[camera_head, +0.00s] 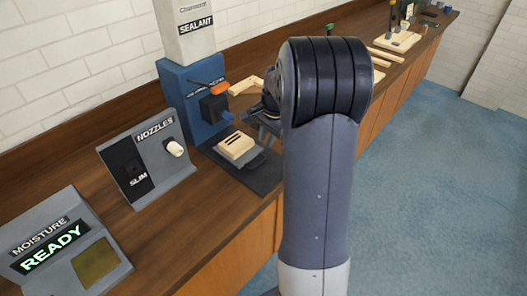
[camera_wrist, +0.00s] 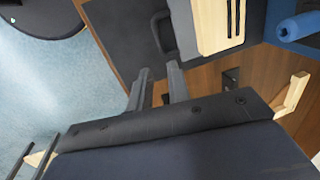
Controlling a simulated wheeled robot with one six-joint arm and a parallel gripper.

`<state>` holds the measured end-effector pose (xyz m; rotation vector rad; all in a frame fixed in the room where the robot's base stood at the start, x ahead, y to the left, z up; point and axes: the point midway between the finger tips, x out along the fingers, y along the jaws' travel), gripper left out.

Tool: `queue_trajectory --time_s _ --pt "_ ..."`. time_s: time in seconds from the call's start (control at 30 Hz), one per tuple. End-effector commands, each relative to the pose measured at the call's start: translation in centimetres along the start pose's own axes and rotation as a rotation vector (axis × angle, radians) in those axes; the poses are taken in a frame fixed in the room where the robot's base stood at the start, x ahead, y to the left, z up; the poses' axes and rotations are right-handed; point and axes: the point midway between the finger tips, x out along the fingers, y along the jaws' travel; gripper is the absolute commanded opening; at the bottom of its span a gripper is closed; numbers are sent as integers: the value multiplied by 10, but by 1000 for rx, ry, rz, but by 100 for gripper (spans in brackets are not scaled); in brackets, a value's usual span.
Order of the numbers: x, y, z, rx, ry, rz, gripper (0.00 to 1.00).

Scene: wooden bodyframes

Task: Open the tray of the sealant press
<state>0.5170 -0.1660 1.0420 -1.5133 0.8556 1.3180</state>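The sealant press (camera_head: 192,82) is a blue stand on the bench with a white box lettered SEALANT on top and a blue nozzle. A dark plate (camera_head: 262,178) extends from its foot toward the bench's front edge. A pale slotted wooden block (camera_head: 238,146) sits over it, also seen in the wrist view (camera_wrist: 213,25). A dark loop handle (camera_wrist: 158,40) sticks out in front of the block. My gripper (camera_wrist: 158,70) is open and empty, its two fingers apart, just short of the handle. In the head view my arm partly hides it.
A grey NOZZLES stand (camera_head: 150,160) and a MOISTURE unit reading READY (camera_head: 60,245) stand left on the bench. Wooden pieces (camera_head: 385,54) and a pale board with tools (camera_head: 398,41) lie farther right. Blue floor (camera_head: 440,160) is clear right of the bench.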

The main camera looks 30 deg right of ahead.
Motion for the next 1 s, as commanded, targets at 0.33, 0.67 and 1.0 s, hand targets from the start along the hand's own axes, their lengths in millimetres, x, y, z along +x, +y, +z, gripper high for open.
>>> queue_trajectory --time_s 0.33,0.67,1.0 --pt "62 1 2 -1 -4 4 18" --pt "97 0 1 -4 -1 1 18" --pt "100 0 1 -4 0 0 18"
